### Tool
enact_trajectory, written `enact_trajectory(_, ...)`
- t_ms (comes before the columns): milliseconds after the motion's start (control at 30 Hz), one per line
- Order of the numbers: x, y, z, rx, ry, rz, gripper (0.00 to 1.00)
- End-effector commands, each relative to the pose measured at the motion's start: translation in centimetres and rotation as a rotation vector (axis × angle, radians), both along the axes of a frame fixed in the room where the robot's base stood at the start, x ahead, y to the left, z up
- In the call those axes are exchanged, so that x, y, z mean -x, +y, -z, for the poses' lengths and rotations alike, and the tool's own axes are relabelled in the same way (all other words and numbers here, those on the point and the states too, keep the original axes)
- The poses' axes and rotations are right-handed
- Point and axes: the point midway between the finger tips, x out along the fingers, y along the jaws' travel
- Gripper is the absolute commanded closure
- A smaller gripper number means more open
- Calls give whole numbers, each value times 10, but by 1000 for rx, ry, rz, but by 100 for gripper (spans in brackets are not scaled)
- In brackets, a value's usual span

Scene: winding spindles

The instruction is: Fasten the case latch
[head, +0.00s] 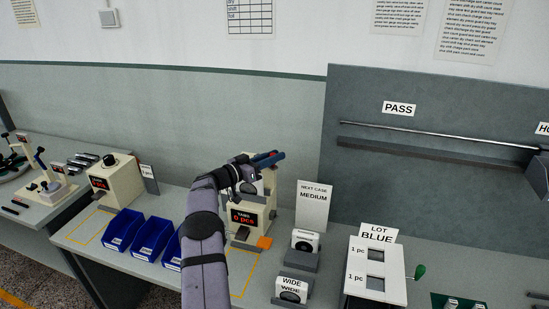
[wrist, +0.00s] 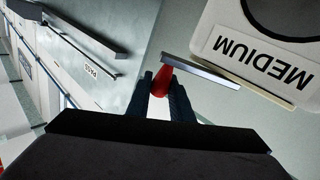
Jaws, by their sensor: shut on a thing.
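In the wrist view a pale case labelled MEDIUM (wrist: 262,55) with a dark round opening is at the upper right, its label upside down. A grey metal latch bar (wrist: 205,74) runs along its lower left edge and ends in a red tip (wrist: 159,84). My gripper (wrist: 158,82) has its two dark fingers shut on the red tip. The arm hides part of that box, and the red tip is not visible there.
Blue bins (head: 153,238) stand left of my arm. A NEXT CASE MEDIUM sign (head: 313,206), white cases on grey stands (head: 304,241) and a LOT BLUE box (head: 376,270) with a green knob stand right. A grey panel (head: 440,90) with a rail rises behind.

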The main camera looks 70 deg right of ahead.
Motion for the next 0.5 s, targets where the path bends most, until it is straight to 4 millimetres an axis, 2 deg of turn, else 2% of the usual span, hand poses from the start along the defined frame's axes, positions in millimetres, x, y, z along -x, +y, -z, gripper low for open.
enact_trajectory(400,-1,0,-2,3,0,3,100)
enact_trajectory(433,-1,0,-2,3,0,3,75)
enact_trajectory(500,-1,0,-2,3,0,3,61)
